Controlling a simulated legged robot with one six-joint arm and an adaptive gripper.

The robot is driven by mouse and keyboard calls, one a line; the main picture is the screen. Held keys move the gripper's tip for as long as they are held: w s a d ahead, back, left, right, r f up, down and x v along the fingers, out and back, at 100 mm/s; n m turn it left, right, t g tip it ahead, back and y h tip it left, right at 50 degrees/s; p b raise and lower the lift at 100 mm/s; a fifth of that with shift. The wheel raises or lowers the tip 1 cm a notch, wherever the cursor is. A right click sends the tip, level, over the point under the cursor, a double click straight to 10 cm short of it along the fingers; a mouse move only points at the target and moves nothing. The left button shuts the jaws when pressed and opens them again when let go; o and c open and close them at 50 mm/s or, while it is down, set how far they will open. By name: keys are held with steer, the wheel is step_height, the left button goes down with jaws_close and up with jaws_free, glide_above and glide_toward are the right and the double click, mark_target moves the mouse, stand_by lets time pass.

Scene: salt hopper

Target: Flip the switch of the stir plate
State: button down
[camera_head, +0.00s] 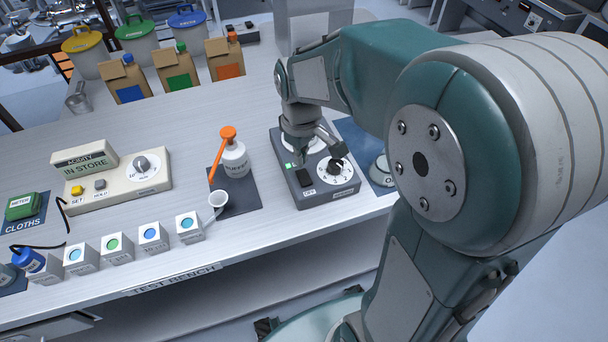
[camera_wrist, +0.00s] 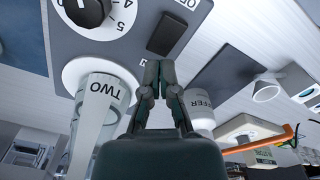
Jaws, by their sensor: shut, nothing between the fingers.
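My gripper (camera_head: 299,158) is over the plate, just behind the switch, pointing down. In the wrist view the switch (camera_wrist: 167,34) is a dark block just beyond my shut, empty fingertips (camera_wrist: 158,66). Whether they touch it I cannot tell. A vessel marked TWO (camera_wrist: 100,92) stands on the plate beside my fingers; my gripper partly hides it in the head view.
Another dark mat with a vessel (camera_head: 383,172) lies to the right. The bench front edge is clear before the plate.

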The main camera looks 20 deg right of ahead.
mark_target(301, 172)
steer(key=shift+r, duration=2.05)
steer(key=s+r+m+t, duration=0.2)
steer(key=s+r+m, duration=0.1)
steer(key=s, duration=0.4)
steer(key=s+r+m+t, duration=0.2)
steer(key=s+m+t, duration=0.1)
steer(key=s, duration=0.4)
steer(key=shift+r+t, duration=0.3)
steer(key=shift+r, duration=0.1)
